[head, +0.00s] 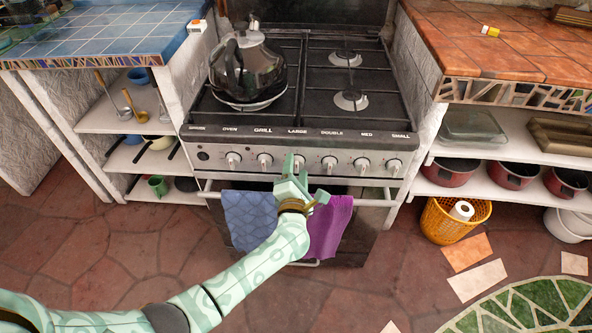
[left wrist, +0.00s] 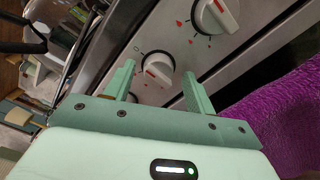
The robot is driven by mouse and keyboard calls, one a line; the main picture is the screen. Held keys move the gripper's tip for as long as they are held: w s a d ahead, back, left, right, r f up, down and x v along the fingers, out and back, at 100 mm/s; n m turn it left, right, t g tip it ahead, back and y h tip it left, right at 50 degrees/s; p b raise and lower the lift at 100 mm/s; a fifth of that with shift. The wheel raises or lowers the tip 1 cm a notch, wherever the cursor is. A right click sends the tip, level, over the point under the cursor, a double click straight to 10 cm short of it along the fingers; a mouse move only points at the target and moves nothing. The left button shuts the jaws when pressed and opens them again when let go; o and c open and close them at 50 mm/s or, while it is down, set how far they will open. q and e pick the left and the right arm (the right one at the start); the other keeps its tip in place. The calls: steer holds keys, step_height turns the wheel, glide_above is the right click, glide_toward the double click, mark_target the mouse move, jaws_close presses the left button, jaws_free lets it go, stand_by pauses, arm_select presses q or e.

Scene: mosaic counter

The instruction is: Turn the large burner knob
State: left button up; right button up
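The large burner knob (head: 299,164) is a white round knob under the "LARGE" label on the stove's front panel. My left gripper (head: 293,168) is right in front of it and partly covers it in the head view. In the left wrist view a white knob with a red mark (left wrist: 158,70) shows between the two fingertips of the left gripper (left wrist: 159,76). The fingers are apart, with a gap visible on each side of the knob. I cannot tell whether the fingertips reach around it. My right gripper is not in view.
Other knobs line the panel, such as the grill knob (head: 265,160) and the double knob (head: 329,164). A dark kettle (head: 250,68) stands on the left hob. A blue towel (head: 250,218) and a purple towel (head: 329,226) hang on the oven rail below.

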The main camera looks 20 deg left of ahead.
arm_select(q)
steer(key=shift+s+d+r, duration=0.1)
steer(key=shift+s, duration=0.3)
steer(key=p+v, duration=0.4)
steer(key=v, duration=1.1)
steer(key=shift+s, duration=0.25)
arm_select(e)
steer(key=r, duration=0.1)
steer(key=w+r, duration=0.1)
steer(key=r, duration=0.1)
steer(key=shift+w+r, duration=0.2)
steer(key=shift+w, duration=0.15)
arm_select(q)
steer(key=shift+d, duration=0.1)
